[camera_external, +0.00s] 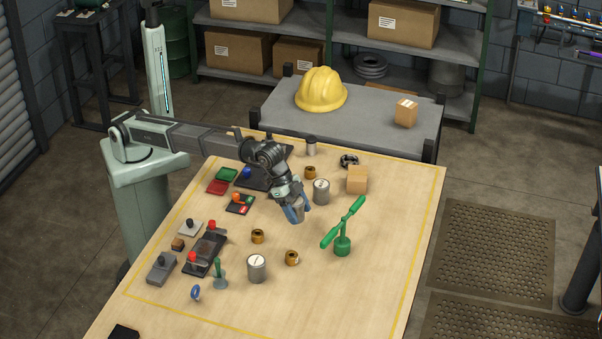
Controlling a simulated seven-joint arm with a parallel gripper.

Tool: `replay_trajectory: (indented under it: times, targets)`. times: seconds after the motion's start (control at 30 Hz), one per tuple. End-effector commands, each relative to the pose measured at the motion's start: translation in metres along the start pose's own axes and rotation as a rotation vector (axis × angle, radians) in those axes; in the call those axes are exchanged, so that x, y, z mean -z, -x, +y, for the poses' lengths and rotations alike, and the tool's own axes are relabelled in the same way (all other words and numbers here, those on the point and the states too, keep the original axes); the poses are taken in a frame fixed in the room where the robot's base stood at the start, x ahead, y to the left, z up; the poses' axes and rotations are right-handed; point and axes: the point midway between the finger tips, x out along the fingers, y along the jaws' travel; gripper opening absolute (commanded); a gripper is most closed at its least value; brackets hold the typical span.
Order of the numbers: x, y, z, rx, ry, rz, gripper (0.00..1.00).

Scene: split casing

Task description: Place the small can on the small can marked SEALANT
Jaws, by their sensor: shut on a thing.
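My gripper (296,213) has blue fingers and is shut on a small grey can (298,209), partly hidden between the fingers, over the middle of the table. I cannot tell how far it is above the tabletop. One grey can (321,192) stands upright just right of and behind my gripper. Another grey can (257,269) stands upright toward the front, left of my gripper. Both have pale tops. The markings are too small to read, so I cannot tell which is marked SEALANT.
A green propeller-like stand (342,246) is right of my gripper. Brass-coloured rings (292,258) lie nearby. A switch block (206,252) is at left. The table's front right is clear.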

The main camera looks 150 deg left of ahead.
Motion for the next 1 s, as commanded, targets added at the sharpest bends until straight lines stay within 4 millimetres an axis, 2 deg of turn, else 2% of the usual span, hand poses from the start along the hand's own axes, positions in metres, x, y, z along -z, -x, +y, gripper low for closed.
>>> replay_trajectory:
  times: [0.03, 0.3, 0.5, 0.7, 0.8, 1.0]
  targets:
    - [0.001, 0.005, 0.023, -0.013, -0.022, 0.001, 0.27]
    - [0.007, 0.035, 0.132, -0.074, -0.127, 0.002, 0.27]
    - [0.011, 0.055, 0.186, -0.1, -0.173, 0.0, 0.27]
    - [0.021, 0.072, 0.219, -0.094, -0.162, 0.002, 0.27]
    - [0.029, 0.074, 0.214, -0.061, -0.108, 0.0, 0.27]
    - [0.03, 0.073, 0.205, -0.002, -0.005, 0.001, 0.27]
